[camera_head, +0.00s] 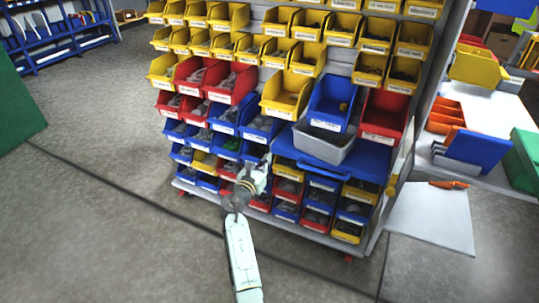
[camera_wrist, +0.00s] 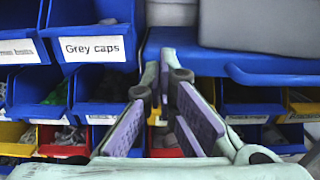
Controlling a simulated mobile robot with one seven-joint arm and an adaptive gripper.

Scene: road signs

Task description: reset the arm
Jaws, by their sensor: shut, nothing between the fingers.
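My gripper (camera_head: 258,177) is in front of the lower middle of a bin rack, close to the left end of a blue shelf (camera_head: 330,168). In the wrist view, my gripper (camera_wrist: 166,78) points at the rack with its fingertips drawn together. No object shows between its purple-padded fingers. My arm reaches up to it from the bottom of the head view. Whether the fingertips touch the rack is unclear.
A grey tub (camera_head: 324,146) sits on the blue shelf, with a blue bin (camera_head: 331,104) above it. A blue bin labelled "Grey caps" (camera_wrist: 98,48) is at upper left of the fingers. A white table (camera_head: 432,218) stands at right. Floor at left is clear.

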